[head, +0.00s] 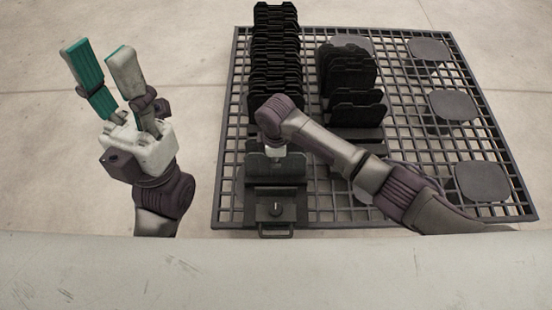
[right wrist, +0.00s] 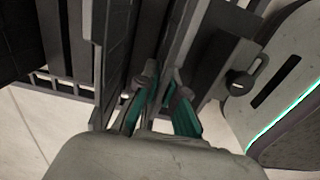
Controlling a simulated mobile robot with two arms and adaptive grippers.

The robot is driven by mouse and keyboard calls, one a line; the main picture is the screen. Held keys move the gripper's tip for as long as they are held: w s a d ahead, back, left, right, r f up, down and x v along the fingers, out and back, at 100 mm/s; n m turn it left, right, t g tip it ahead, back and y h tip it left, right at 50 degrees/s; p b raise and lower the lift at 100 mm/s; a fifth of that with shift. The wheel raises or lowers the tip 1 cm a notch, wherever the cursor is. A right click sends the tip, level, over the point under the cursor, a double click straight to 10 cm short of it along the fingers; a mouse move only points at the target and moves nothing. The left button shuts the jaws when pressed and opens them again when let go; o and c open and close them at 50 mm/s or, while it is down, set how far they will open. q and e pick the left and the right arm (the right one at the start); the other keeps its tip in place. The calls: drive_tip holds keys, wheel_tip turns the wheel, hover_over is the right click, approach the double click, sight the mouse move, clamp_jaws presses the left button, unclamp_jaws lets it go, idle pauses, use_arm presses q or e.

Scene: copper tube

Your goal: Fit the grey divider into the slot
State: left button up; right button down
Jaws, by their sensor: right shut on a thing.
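The grey divider (head: 290,167) is a dark plate at the front of the left rack, below my right gripper (head: 275,158). In the right wrist view my right gripper (right wrist: 165,103) has its teal-padded fingers closed on the edge of a thin grey plate (right wrist: 183,40), which appears to be this divider. The slot cannot be made out, and I cannot tell whether the divider's lower edge sits in it. My left gripper (head: 98,52) is open and empty, fingers pointing up, left of the grid table.
A row of black dividers (head: 275,50) stands in the left rack behind my right gripper. A second group of black dividers (head: 350,80) stands to its right. A block with a knob (head: 275,209) is in front. Flat round pads (head: 453,106) lie on the dark grid table (head: 225,130).

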drive_tip(key=c, duration=1.7)
unclamp_jaws()
drive_tip(key=shift+f, duration=0.15)
drive_tip(key=shift+c, duration=0.2)
drive_tip(key=o, duration=0.5)
drive_tip(key=shift+c, duration=0.2)
